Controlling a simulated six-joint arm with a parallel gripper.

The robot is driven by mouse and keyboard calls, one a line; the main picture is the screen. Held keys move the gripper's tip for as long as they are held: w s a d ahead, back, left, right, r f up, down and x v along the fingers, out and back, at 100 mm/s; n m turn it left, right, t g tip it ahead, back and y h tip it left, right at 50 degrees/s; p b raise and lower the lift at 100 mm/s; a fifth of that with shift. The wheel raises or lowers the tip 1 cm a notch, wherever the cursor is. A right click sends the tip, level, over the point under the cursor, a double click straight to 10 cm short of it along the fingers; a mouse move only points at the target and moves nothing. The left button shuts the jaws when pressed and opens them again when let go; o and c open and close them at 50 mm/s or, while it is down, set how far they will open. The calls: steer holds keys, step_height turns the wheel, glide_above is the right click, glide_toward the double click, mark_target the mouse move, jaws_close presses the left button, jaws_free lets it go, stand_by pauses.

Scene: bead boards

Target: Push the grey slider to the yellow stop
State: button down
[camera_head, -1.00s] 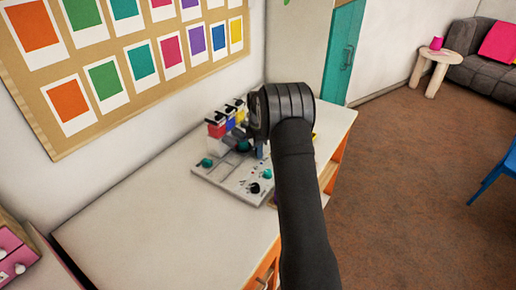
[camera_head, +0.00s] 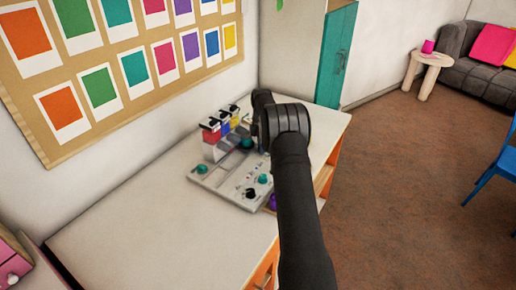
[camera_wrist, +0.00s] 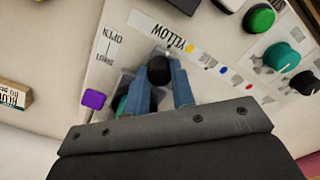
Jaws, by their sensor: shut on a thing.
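In the wrist view my gripper (camera_wrist: 160,92) has its two blue-grey fingers closed around a small round black knob (camera_wrist: 159,70). Whether this knob belongs to the grey slider cannot be told, as the fingers and gripper body cover what lies beneath. A white label reading YELLOW (camera_wrist: 165,27) lies just beyond the fingertips, with a small yellow patch at its end. In the head view the light grey board (camera_head: 228,190) lies on the table, and my arm hides the gripper and the board's right part. I cannot single out the yellow stop for certain.
A purple knob (camera_wrist: 94,98) sits left of my fingers. Green (camera_wrist: 259,18), teal (camera_wrist: 282,55) and black (camera_wrist: 305,83) knobs lie right. The white tabletop (camera_head: 150,230) is clear in front.

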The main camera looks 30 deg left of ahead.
steer(key=shift+w+r, duration=0.15)
steer(key=shift+w, duration=0.1)
steer(key=c, duration=1.2)
jaws_free()
step_height(320, 180, up, 17)
steer(key=shift+r, duration=0.15)
step_height(320, 180, down, 18)
steer(key=shift+s+r, duration=0.15)
steer(key=shift+r, duration=0.05)
